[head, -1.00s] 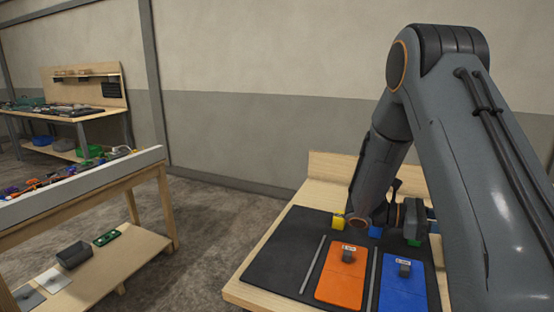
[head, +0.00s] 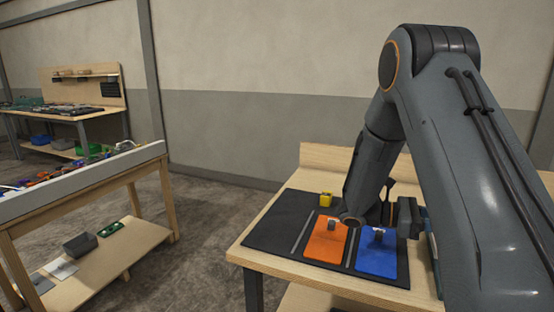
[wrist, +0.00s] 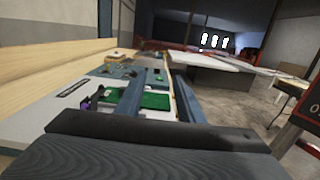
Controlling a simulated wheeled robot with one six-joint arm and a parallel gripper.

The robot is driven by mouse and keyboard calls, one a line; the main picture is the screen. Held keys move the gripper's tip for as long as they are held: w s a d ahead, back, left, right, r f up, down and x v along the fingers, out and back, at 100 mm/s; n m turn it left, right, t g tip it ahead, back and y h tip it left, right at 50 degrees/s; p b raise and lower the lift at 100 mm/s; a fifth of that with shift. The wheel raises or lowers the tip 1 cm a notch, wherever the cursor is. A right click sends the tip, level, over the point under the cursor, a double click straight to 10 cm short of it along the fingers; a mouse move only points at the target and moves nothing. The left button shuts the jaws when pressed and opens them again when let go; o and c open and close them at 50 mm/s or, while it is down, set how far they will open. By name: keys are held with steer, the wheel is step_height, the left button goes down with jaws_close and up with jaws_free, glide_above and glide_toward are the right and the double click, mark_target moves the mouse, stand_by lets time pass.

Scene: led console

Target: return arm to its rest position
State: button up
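My arm bends over the right side of a wooden bench (head: 262,251) in the head view. My gripper (wrist: 157,100) shows in the wrist view as two blue-grey fingers standing apart, with nothing seen held between them. Beyond the fingers is a green board (wrist: 152,99) in a pale panel area. In the head view the dark wrist hangs near the blue plate (head: 379,255), and the fingertips are hidden or too small to tell.
A black mat (head: 272,226) carries an orange plate (head: 324,243), the blue plate and a yellow block (head: 326,199). A second table (head: 85,190) with a lower shelf stands at left. A floor gap (head: 215,225) lies between the tables. Another workbench (head: 75,112) is far back.

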steer(key=s+a+f+m+t+y+b, duration=0.1)
steer(key=s+a+f+m+y+b, duration=0.4)
steer(key=s+a+f+y, duration=0.55)
steer(key=a+f+m+t+y+b, duration=0.2)
steer(key=a+f+m+t+y, duration=0.1)
steer(key=a, duration=0.4)
steer(key=a+f+m+t+y+b, duration=0.3)
steer(key=a+f+m, duration=0.2)
steer(key=a, duration=0.3)
steer(key=shift+s+a+f+t, duration=0.3)
steer(key=shift+s+f+t, duration=0.05)
steer(key=shift+t, duration=0.05)
steer(key=shift+y, duration=0.25)
steer(key=shift+c, duration=0.4)
